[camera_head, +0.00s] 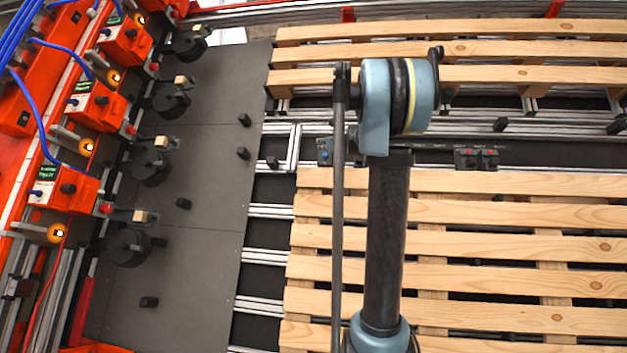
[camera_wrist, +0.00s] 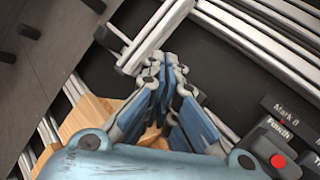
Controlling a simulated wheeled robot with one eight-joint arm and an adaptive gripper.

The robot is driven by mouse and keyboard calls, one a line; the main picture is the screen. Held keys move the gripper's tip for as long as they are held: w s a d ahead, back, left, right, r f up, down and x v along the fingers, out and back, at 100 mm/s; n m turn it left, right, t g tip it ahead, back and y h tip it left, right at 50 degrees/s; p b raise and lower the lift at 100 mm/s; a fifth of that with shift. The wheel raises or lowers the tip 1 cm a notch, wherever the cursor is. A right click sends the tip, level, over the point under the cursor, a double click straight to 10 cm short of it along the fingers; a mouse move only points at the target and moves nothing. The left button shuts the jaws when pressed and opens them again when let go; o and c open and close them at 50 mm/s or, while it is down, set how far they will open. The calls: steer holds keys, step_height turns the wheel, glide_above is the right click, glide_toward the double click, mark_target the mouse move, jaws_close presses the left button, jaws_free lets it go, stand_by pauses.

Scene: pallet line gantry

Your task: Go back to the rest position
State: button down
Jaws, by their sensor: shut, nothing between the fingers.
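My gripper (camera_wrist: 165,66) shows in the wrist view with its blue and grey fingers drawn together at the tips. Nothing is held between them. Behind the fingertips are metal rails and a dark surface. In the head view my arm rises in front of the pallets and bends at a blue joint. The gripper is mostly hidden there behind the arm.
Slatted wooden pallets (camera_head: 480,248) lie on metal rails at the right. Button boxes (camera_head: 476,158) sit between them; one with a red button (camera_wrist: 278,161) shows in the wrist view. A grey plate (camera_head: 205,180) and orange units (camera_head: 95,103) with blue cables are at left.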

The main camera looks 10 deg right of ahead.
steer(key=s+a+f+n+g, duration=0.45)
steer(key=s+f+n, duration=0.45)
steer(key=s, duration=0.4)
steer(key=s+a+f+n+g, duration=0.3)
steer(key=s+a+f+n, duration=0.3)
steer(key=s+f, duration=0.55)
steer(key=s+d+f+n+g+h, duration=0.2)
steer(key=s+d+f+n, duration=0.1)
steer(key=s+f, duration=0.5)
steer(key=s+d+f+n+g+h, duration=0.2)
steer(key=s+d+f+n, duration=0.2)
steer(key=s, duration=0.8)
steer(key=s+d+f+n+g+h, duration=0.2)
steer(key=s+d+f+n, duration=0.1)
steer(key=s+f+n, duration=0.4)
steer(key=s+f, duration=0.3)
steer(key=f, duration=0.3)
steer(key=shift+d+h, duration=0.35)
steer(key=shift+h, duration=0.05)
